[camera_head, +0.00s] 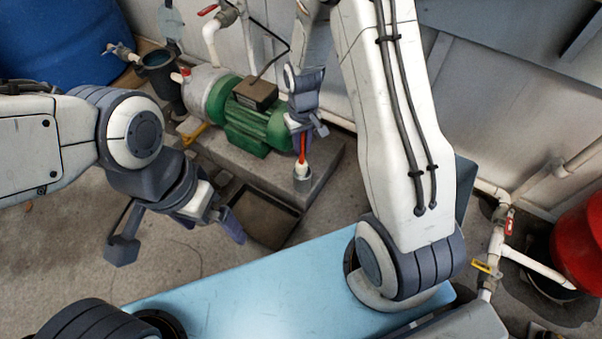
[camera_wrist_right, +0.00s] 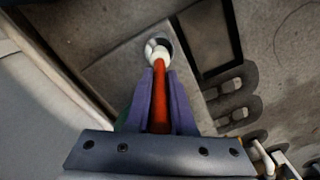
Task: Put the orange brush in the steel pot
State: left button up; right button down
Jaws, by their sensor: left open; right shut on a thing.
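The orange brush (camera_head: 302,148) hangs upright, with its white bristle end down. My right gripper (camera_head: 305,128) is shut on its handle; the wrist view shows the orange handle (camera_wrist_right: 159,95) between the two purple fingers. The small grey steel pot (camera_head: 303,184) stands at the front of the concrete plinth, directly under the brush. In the wrist view the white end overlaps the mouth of the pot (camera_wrist_right: 169,47); how deep it reaches inside is hidden. My left gripper (camera_head: 212,222) is open and empty, well left of the pot.
A green pump (camera_head: 242,118) sits on the concrete plinth (camera_head: 325,165) behind the pot. A dark rectangular tray (camera_head: 262,216) is in front of the plinth. A blue barrel (camera_head: 60,38) stands back left, a red vessel (camera_head: 582,240) at the right. Floor at the left is clear.

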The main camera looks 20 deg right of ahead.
aim_at(303, 163)
notch_tip(303, 163, down, 8)
jog(key=b, duration=0.4)
jog(key=shift+r, duration=0.25)
jog(key=c, duration=1.2)
grip_release()
jog(key=o, duration=0.4)
